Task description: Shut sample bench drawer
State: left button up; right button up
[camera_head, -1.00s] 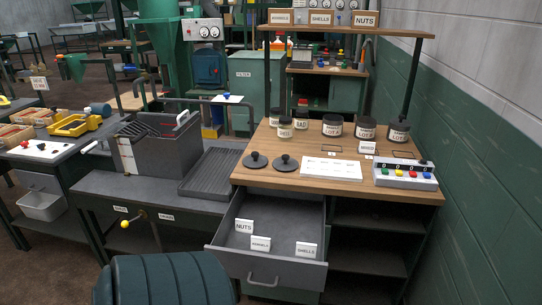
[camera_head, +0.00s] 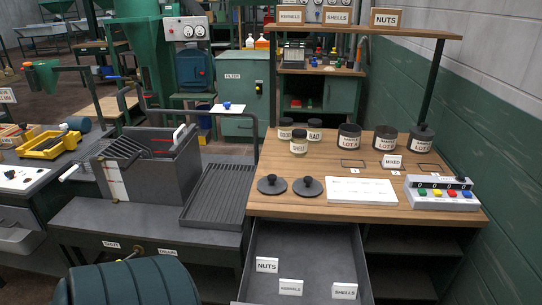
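The sample bench (camera_head: 260,190) has a wooden top and stands at the right. Its grey drawer (camera_head: 307,252) is pulled well out toward me, and its front panel is mostly cut off by the bottom edge of the view. Inside the drawer lie label cards reading NUTS (camera_head: 267,265), KERNELS (camera_head: 290,287) and SHELLS (camera_head: 344,291). Neither of my grippers is in view.
A dark green ribbed rounded object (camera_head: 128,283) fills the lower left foreground. Several labelled jars (camera_head: 349,137), two black lids (camera_head: 272,185), a white sheet (camera_head: 360,191) and a counter box (camera_head: 441,193) sit on the bench top. A wall (camera_head: 450,110) closes the right side.

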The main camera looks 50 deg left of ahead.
aim_at(321, 254)
jog(key=j+u, duration=0.1)
jog(key=j, duration=1.25)
